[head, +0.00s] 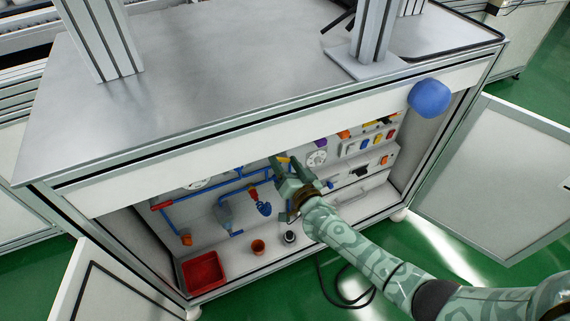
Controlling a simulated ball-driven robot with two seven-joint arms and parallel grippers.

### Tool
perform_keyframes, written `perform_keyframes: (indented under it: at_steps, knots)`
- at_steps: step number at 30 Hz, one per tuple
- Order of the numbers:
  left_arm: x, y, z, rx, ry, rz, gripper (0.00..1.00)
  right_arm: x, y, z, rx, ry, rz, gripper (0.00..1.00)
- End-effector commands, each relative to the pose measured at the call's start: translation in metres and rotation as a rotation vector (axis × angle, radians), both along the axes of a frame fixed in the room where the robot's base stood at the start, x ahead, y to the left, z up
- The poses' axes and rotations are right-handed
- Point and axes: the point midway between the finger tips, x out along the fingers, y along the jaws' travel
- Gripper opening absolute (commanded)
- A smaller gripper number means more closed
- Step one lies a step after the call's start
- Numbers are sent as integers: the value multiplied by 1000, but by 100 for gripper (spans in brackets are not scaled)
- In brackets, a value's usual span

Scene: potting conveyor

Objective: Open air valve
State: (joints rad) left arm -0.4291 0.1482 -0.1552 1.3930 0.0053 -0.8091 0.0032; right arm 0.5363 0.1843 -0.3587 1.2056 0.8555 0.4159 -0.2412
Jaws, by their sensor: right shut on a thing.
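My right gripper (289,172) reaches into the open cabinet under the worktop, at the panel with blue air pipes (220,181). It is shut at a small yellow lever (282,159), which shows at its fingertips and looks like the air valve's handle. The gripper hides most of the valve body, so I cannot tell the lever's exact angle. A red-handled blue fitting (262,207) hangs on the panel just left of the gripper. My left gripper is not in view.
Coloured switches (364,141) fill the panel's right side. The worktop edge (250,129) overhangs the opening. The right door (505,175) stands open.

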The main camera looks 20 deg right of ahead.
Motion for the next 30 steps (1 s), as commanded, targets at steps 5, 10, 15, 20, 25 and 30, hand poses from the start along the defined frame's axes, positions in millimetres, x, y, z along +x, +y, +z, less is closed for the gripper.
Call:
perform_keyframes:
  at_steps: [5, 10, 15, 20, 25, 30]
  knots:
    - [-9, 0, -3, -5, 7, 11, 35, 0, -4, 3, 165, 6, 0, 34]
    - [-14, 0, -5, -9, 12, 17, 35, 0, -7, 4, 327, 13, 0, 34]
    - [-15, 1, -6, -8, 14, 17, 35, 0, -12, 5, 488, 17, -1, 34]
    - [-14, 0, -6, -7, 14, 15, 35, 0, -15, 5, 638, 22, -1, 34]
    - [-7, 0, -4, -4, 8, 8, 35, 0, -19, 4, 778, 29, -1, 34]
    - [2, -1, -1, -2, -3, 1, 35, 0, -22, 4, 889, 33, -2, 34]
